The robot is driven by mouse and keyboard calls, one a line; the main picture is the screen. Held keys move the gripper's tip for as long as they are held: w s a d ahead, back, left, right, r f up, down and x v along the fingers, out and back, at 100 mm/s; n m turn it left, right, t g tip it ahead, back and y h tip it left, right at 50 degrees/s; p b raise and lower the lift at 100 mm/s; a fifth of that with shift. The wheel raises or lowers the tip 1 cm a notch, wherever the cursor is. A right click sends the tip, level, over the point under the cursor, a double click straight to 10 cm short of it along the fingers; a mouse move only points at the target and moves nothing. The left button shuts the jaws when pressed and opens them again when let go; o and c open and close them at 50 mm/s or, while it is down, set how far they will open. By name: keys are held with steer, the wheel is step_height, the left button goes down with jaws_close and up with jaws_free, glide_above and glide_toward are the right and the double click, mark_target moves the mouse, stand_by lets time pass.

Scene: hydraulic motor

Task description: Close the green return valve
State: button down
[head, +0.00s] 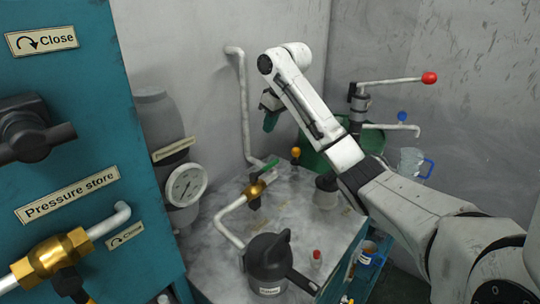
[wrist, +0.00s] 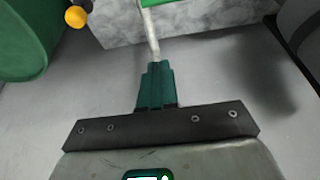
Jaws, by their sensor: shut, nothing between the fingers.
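The green return valve is a brass fitting (head: 256,187) with a green lever handle (head: 265,169), set in a white pipe on the grey bench top. The lever slants up to the right in the head view. My gripper (head: 270,122) hangs above and slightly right of the valve, well apart from it. Its dark green fingers are together and empty in the wrist view (wrist: 155,68). A green strip (wrist: 158,2) shows at the top edge of the wrist view, cut off by the frame; I cannot tell if it is the lever.
A black jug-like vessel (head: 268,262) and a pressure gauge (head: 186,185) stand near the valve. A green tank (head: 318,155) and a yellow-knobbed part (head: 295,153) are behind. A red-knobbed lever (head: 395,81) is at right. A teal panel (head: 75,80) fills the left.

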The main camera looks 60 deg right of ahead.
mark_target(266, 169)
step_height(266, 169, down, 10)
steer(key=p, duration=0.2)
steer(key=shift+s, duration=0.2)
stand_by(0.6)
steer(key=shift+a+p, duration=0.1)
steer(key=shift+p, duration=0.2)
